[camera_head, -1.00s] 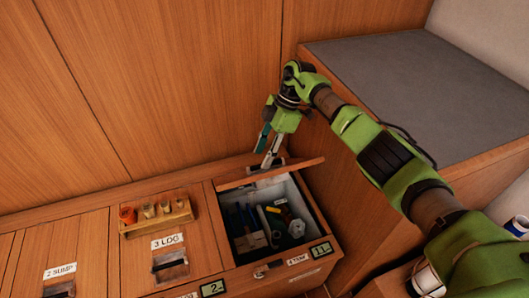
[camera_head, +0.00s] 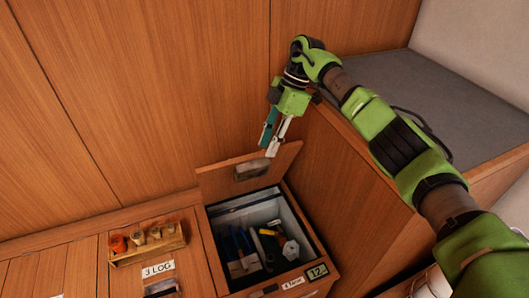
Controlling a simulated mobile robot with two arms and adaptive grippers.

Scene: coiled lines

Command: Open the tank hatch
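The tank hatch lid (camera_head: 220,180) is a wooden panel raised steeply at the back of its opening, with a dark recessed pull in it. Below it the open compartment (camera_head: 301,222) shows pale walls and several tools and bottles inside. A small label on the front, hard to read, marks it. My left gripper is out of view.
A wood-panelled wall (camera_head: 180,90) rises behind. A grey-topped raised block (camera_head: 410,95) borders the right side, under my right arm.

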